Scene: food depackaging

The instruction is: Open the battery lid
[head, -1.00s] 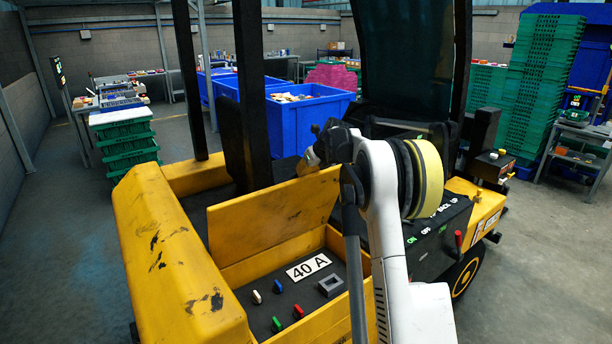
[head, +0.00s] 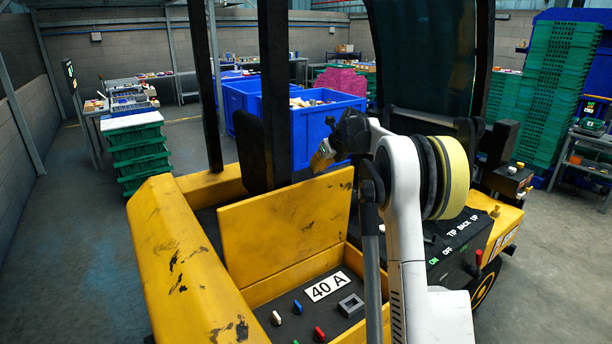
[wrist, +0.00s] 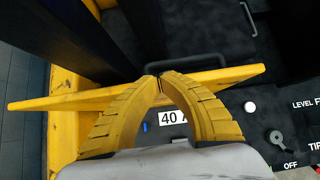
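The battery lid (head: 285,220) is a scuffed yellow panel. It stands raised, roughly upright, at the back of the open battery compartment of the yellow forklift. In the wrist view the lid (wrist: 75,100) shows nearly edge-on, as a band running across behind the fingers. My gripper (head: 320,160) is at the lid's top edge, towards its right corner. In the wrist view the yellow ribbed fingers of my gripper (wrist: 159,80) have their tips almost together over the lid; nothing is seen held between them. Whether they touch the lid is unclear.
The open compartment holds a "40 A" label (head: 327,287), a grey square socket (head: 350,305) and small coloured plugs. Dark upright posts (head: 275,80) stand behind the lid. A lever panel (head: 450,255) is at the right. Blue bins (head: 305,130) stand further back.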

